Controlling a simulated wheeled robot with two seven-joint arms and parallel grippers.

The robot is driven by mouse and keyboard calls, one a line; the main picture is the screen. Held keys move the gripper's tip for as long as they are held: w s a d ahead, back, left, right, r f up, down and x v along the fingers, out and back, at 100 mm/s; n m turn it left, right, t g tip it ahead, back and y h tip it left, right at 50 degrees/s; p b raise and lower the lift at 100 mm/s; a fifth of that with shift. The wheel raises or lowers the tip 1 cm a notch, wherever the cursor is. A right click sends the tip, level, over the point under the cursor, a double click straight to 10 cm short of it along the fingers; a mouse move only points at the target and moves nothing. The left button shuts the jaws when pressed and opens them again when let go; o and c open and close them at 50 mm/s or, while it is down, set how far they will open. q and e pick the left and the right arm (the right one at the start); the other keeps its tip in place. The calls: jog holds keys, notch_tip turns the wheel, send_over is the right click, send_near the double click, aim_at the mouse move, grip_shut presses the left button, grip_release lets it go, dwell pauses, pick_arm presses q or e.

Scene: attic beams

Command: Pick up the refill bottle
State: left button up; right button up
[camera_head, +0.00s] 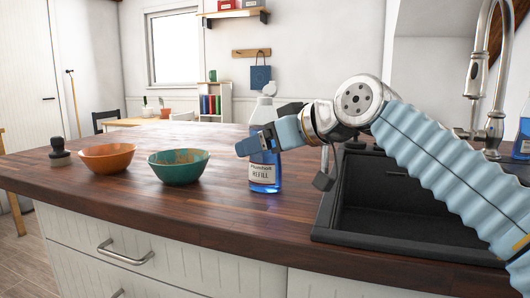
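The refill bottle (264,173) stands upright on the dark wooden counter, left of the sink. It has blue liquid low down, a white label reading "REFILL", and a pale top. My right gripper (257,142) reaches in from the right, in front of the bottle's middle, and hides part of it. I cannot tell whether its fingers touch the bottle or how far apart they are. My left gripper is not in view.
A teal bowl (179,170) and an orange bowl (106,158) stand left of the bottle, with a dark stamp-like object (60,154) farther left. A black sink (400,222) and a tall faucet (484,85) are at right. The counter front (190,213) is clear.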

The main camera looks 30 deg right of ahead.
jog(key=shift+c, duration=0.5)
jog(key=c, duration=1.2)
jog(key=shift+r, duration=0.2)
jog(key=shift+r+p, duration=2)
jog(key=shift+r, duration=2.8)
